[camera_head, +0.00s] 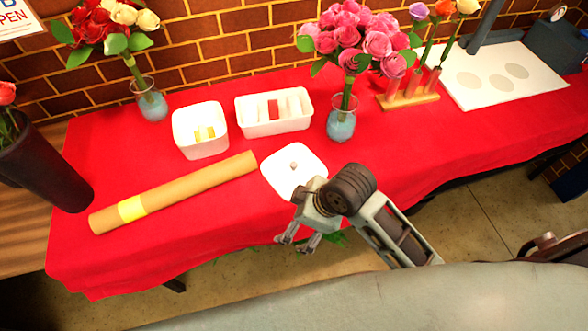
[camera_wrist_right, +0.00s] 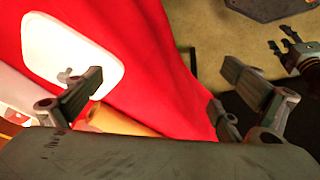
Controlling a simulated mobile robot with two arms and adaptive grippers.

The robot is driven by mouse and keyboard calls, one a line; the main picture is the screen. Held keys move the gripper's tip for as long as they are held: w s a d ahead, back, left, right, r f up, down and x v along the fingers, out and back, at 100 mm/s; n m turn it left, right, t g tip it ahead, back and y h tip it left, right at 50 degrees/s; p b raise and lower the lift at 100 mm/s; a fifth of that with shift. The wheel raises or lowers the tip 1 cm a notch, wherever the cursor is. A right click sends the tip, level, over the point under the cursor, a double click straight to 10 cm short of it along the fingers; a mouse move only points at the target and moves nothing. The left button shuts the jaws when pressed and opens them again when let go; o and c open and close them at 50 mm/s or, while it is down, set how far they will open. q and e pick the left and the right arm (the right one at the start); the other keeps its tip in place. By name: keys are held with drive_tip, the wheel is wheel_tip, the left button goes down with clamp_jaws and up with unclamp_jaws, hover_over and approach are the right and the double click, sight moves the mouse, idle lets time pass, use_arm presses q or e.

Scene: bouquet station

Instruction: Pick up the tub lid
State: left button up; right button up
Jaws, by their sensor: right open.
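The tub lid (camera_head: 280,175) is a white rounded square with a small knob on top. It lies flat on the red cloth, in front of the white tub (camera_head: 201,147). It also shows at the upper left of the right wrist view (camera_wrist_right: 70,35). My right gripper (camera_head: 299,239) is open and empty, its fingers pointing down near the table's front edge. In the right wrist view one finger of the gripper (camera_wrist_right: 165,90) overlaps the lid's lower edge.
A brown paper roll (camera_head: 185,188) with a yellow band lies left of the lid. A divided white tray (camera_head: 246,128) and a vase of pink flowers (camera_head: 341,125) stand behind it. The red cloth (camera_head: 430,140) is clear to the right.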

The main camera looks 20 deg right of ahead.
drive_tip(key=w+r+n+g, duration=0.1)
drive_tip(key=w+n, duration=0.5)
drive_tip(key=n+h, duration=0.2)
drive_tip(key=n, duration=0.3)
approach(301, 177)
drive_tip(key=w, duration=0.1)
drive_tip(key=shift+w+d+g, duration=0.1)
drive_tip(key=shift+w+g, duration=0.15)
drive_tip(key=shift+g, duration=0.15)
drive_tip(key=f, duration=0.2)
drive_tip(key=f+p, duration=0.1)
drive_tip(key=f, duration=0.2)
drive_tip(key=a+f, duration=0.1)
drive_tip(key=f, duration=0.1)
drive_tip(key=shift+f, duration=0.15)
drive_tip(key=shift+c, duration=0.5)
drive_tip(key=c, duration=1.2)
